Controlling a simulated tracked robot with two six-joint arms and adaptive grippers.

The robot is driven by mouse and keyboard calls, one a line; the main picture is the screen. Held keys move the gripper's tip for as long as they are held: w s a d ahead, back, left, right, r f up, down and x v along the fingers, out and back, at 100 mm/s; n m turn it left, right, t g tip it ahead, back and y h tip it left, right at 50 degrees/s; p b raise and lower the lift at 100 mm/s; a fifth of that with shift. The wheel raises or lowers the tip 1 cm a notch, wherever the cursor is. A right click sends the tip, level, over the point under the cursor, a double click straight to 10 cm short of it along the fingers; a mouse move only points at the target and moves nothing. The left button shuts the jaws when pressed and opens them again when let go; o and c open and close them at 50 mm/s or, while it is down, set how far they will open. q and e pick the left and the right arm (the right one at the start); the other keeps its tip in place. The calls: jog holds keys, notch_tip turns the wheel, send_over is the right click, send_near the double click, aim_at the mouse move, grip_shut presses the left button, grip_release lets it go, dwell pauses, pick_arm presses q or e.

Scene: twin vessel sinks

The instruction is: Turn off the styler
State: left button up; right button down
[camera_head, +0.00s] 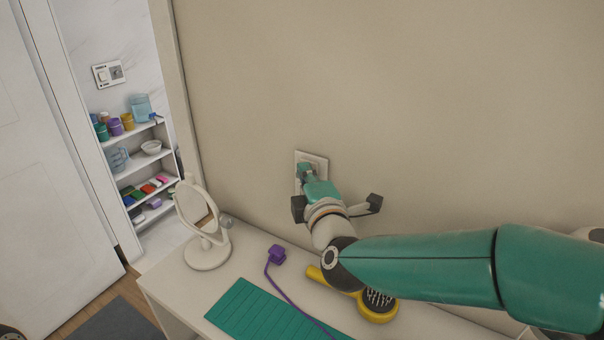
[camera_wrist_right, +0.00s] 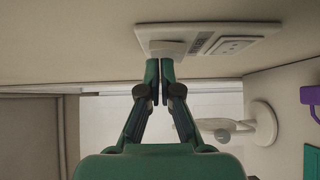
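A white wall plate (camera_head: 319,160) is on the beige wall above the table. In the right wrist view the plate (camera_wrist_right: 260,30) shows a switch-like part and a socket-like part side by side. My right gripper (camera_head: 306,170) is at the plate. In the wrist view its two fingertips (camera_wrist_right: 159,72) are together with nothing seen between them, at or very near the plate's left part; contact is unclear. A purple plug (camera_head: 277,254) lies on the table, its cord running across a green mat (camera_head: 255,310). The styler itself is not clearly identifiable. My left gripper is not in view.
A white round mirror (camera_head: 207,256) stands on the white table (camera_head: 172,285) at the left. A yellow brush (camera_head: 376,312) lies partly under my right forearm. A shelf (camera_head: 150,163) with jars and bowls is beyond the doorway at left.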

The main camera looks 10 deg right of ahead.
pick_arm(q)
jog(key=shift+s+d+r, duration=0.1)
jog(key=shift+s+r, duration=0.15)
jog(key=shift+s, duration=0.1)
pick_arm(e)
jog(key=s+a+r, duration=0.1)
jog(key=s+a, duration=0.1)
jog(key=s, duration=1)
jog(key=shift+s+a, duration=0.35)
jog(key=shift+a, duration=0.05)
